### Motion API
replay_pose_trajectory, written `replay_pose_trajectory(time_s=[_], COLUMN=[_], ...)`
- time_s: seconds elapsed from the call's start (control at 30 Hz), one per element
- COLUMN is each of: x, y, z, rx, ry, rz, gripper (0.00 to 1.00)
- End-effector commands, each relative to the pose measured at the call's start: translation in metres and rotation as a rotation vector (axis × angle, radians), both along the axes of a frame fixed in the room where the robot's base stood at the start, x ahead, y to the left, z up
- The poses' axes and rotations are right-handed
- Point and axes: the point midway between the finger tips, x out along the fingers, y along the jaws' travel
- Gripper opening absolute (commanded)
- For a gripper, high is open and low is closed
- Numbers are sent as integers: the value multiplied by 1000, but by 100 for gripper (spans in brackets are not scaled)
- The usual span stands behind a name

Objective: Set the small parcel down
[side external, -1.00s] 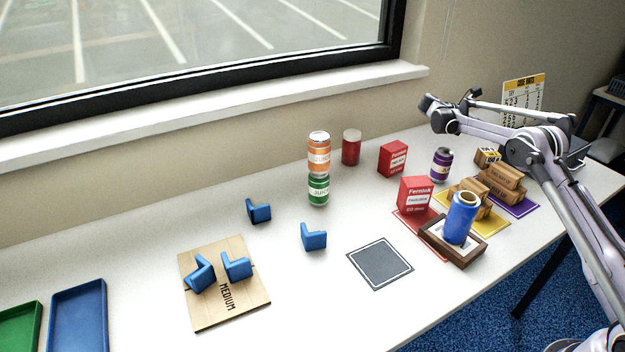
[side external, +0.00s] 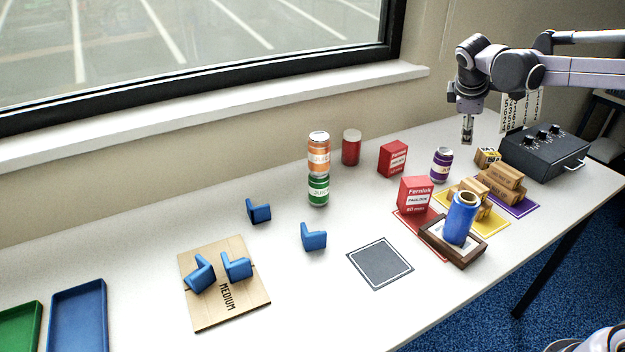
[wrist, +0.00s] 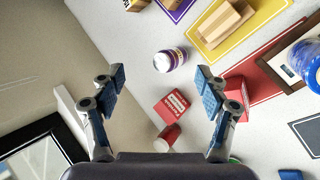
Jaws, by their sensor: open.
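My gripper (side external: 467,130) hangs pointing down above the back right of the table, behind the purple can. In the wrist view its two fingers (wrist: 160,82) are spread wide with nothing between them. Brown parcels (side external: 502,181) are stacked on the purple mat (side external: 524,207). More brown parcels (side external: 468,195) are on the yellow mat (side external: 490,226); they also show in the wrist view (wrist: 222,24). A brown box with a yellow and black label (side external: 487,157) stands behind them. I cannot tell which of these is the small parcel.
A black knobbed box (side external: 545,152) is at right. A grey square (side external: 380,263) is bare.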

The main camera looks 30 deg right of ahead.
Motion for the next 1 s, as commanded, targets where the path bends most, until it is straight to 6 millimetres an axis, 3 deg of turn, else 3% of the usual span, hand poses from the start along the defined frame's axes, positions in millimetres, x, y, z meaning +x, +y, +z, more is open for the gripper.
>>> replay_pose_trajectory(time_s=[0.27, 0.6, 0.8, 1.0], x=[-67, -145, -172, -178], y=[78, 157, 182, 189], z=[-6, -42, -62, -68], rx=[262, 618, 764, 808], ry=[-244, -465, -528, -544], rz=[-112, -301, -389, -420], gripper=[75, 75, 75, 75])
